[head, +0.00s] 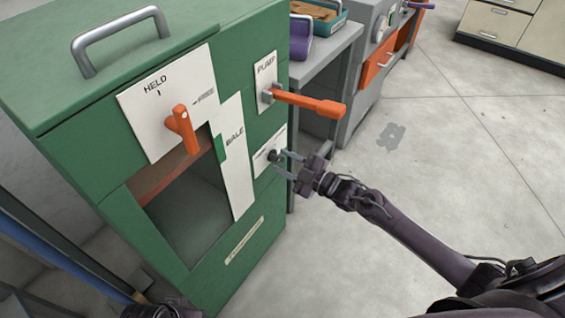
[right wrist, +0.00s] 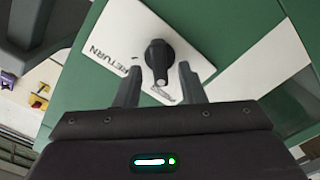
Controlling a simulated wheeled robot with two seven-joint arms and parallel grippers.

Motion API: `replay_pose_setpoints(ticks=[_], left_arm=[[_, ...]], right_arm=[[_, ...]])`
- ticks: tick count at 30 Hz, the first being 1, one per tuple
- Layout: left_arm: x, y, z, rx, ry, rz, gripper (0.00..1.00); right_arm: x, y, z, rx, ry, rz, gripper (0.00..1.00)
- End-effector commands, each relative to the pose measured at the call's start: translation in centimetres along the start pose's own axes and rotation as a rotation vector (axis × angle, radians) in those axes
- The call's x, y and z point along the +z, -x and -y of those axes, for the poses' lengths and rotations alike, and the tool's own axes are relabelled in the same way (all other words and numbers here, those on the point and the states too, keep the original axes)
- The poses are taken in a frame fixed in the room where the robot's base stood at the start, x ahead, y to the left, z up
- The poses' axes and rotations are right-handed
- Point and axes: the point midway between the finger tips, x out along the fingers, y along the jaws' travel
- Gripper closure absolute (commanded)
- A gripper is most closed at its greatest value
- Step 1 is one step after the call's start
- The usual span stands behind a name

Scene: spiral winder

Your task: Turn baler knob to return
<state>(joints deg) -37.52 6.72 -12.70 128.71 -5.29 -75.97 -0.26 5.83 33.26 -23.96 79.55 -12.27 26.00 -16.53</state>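The baler knob (head: 275,156) is a small black knob on a white plate, low on the right side of the green baler (head: 75,100). In the right wrist view the knob (right wrist: 158,55) shows close up, its pointer end toward the bottom of the picture, away from the word RETURN (right wrist: 105,56). A second word near the pointer is partly hidden. My right gripper (head: 285,163) is open at the knob, its fingers on either side in the wrist view (right wrist: 159,70); I cannot tell whether they touch it. Dark parts of my left arm show at the bottom left edge.
Above the knob an orange PUMP lever (head: 310,102) sticks out to the right. An orange latch handle (head: 183,130) hangs on the HELD plate (head: 150,88). A grey bench (head: 325,60) stands behind. The floor (head: 480,190) at the right is clear.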

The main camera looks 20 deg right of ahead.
Motion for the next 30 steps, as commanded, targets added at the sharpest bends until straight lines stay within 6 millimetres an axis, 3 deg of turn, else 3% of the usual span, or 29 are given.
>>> replay_pose_setpoints(ticks=[11, 20, 30], left_arm=[[-0.2, -0.1, -0.18, 0.003, -0.004, -0.015, 1.0], [-0.19, -0.1, -0.18, 0.003, -0.004, -0.015, 1.0], [-0.06, 0.11, -0.17, 0.003, -0.002, -0.005, 1.0]], right_arm=[[0.01, -1.08, 0.05, -0.002, 0.0, 0.001, 0.64], [0.02, -1.05, 0.05, -0.001, -0.001, 0.001, 0.99], [-0.02, -1.04, 0.0, -0.001, -0.029, 0.002, 1.0]])
